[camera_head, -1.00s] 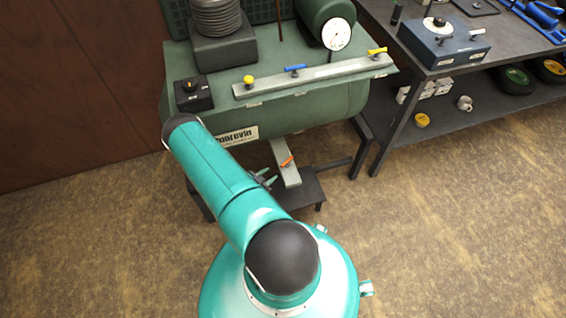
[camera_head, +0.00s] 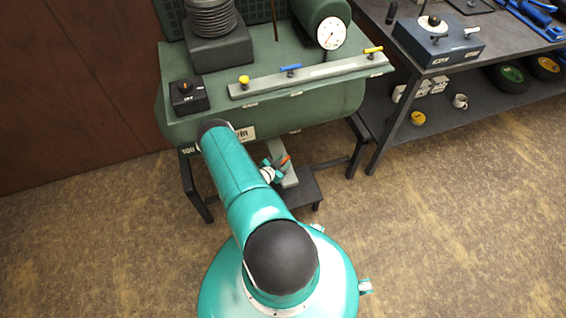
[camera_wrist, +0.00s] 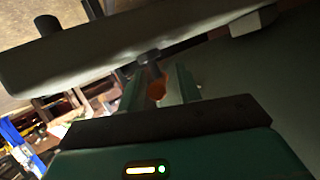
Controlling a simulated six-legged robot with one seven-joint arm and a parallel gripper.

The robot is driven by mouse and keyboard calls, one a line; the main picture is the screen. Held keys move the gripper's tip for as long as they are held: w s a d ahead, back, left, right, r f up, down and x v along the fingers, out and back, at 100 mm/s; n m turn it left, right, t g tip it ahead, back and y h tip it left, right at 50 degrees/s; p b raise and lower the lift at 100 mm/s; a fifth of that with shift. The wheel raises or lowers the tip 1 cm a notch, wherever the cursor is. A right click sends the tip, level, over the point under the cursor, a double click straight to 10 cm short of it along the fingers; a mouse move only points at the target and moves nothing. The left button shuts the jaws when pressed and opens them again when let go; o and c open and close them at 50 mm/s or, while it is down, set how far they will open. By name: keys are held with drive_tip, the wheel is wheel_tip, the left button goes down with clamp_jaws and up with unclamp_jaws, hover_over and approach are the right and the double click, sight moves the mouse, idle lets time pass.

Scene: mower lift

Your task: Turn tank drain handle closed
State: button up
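The orange drain handle (camera_head: 285,160) sits on a pale bracket (camera_head: 290,179) below the green tank (camera_head: 300,115) in the head view. My gripper (camera_head: 275,168) is right beside it, partly hidden by my arm. In the wrist view the orange handle (camera_wrist: 156,91) shows between the two green fingers of my gripper (camera_wrist: 158,88), on a dark stem from the pale bracket (camera_wrist: 110,50). The fingers are apart, with gaps visible beside the handle. I cannot tell whether either finger touches it.
A grey rail (camera_head: 310,76) with yellow and blue handles runs along the tank top, near a black switch box (camera_head: 188,95) and a white gauge (camera_head: 331,34). A dark workbench (camera_head: 400,55) stands at the right.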

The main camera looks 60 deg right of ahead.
clamp_jaws()
drive_tip(key=shift+w+g, duration=0.1)
drive_tip(key=shift+g, duration=0.2)
drive_tip(key=shift+w+m+g+y, duration=0.1)
drive_tip(key=shift+m+g+y, duration=0.65)
drive_tip(key=shift+m+g, duration=0.65)
drive_tip(key=shift+w+m+g+y, duration=0.1)
drive_tip(key=shift+m+g+y, duration=0.65)
drive_tip(key=shift+m+g, duration=0.65)
unclamp_jaws()
drive_tip(key=shift+s, duration=0.1)
